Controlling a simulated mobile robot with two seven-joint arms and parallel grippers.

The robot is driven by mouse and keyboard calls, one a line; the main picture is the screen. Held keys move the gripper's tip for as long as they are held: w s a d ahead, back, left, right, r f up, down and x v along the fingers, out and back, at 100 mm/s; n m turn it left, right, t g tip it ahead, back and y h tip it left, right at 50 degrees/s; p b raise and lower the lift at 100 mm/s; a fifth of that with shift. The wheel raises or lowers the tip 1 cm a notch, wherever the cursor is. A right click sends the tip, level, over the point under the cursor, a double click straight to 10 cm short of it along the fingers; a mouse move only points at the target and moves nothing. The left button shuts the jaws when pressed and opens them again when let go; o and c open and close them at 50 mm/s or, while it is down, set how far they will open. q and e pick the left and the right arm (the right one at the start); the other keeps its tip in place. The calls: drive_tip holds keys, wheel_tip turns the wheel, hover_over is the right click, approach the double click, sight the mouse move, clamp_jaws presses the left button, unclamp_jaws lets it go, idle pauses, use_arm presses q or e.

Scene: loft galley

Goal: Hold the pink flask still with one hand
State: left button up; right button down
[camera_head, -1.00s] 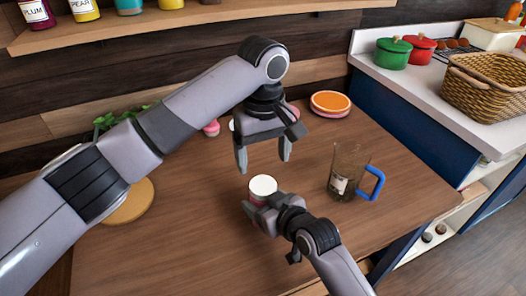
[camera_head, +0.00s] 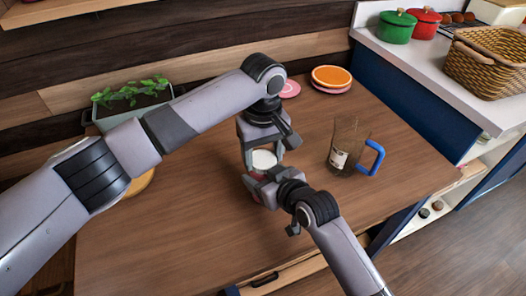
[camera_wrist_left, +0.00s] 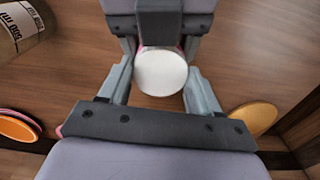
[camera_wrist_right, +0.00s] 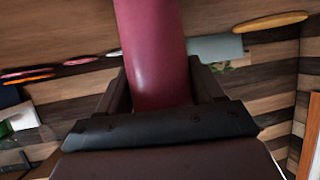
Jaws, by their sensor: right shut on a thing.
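The pink flask (camera_wrist_right: 152,50) stands upright on the wooden table, with a white lid (camera_head: 263,160). My right gripper (camera_head: 262,178) is shut on the flask's body, below the lid; its fingers flank the pink body in the right wrist view. My left gripper (camera_head: 263,152) is over the flask, pointing down, with its open fingers on either side of the lid. In the left wrist view the round lid (camera_wrist_left: 161,72) lies between those fingers, with narrow gaps that look clear of it. The flask's lower part is mostly hidden by my right gripper.
A brown see-through pitcher (camera_head: 347,146) with a blue handle stands right of the flask. Orange-topped round plates (camera_head: 331,77) and a pink one (camera_head: 289,88) lie at the back. A planter (camera_head: 131,100) stands back left. The table's front is clear.

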use_arm(q)
drive_tip(key=c, duration=0.5)
drive_tip(key=shift+m, duration=1.7)
drive_tip(key=shift+c, duration=0.2)
drive_tip(key=o, duration=1.2)
drive_tip(key=shift+c, duration=0.2)
drive_tip(key=shift+r, duration=2.3)
drive_tip(key=shift+c, duration=0.4)
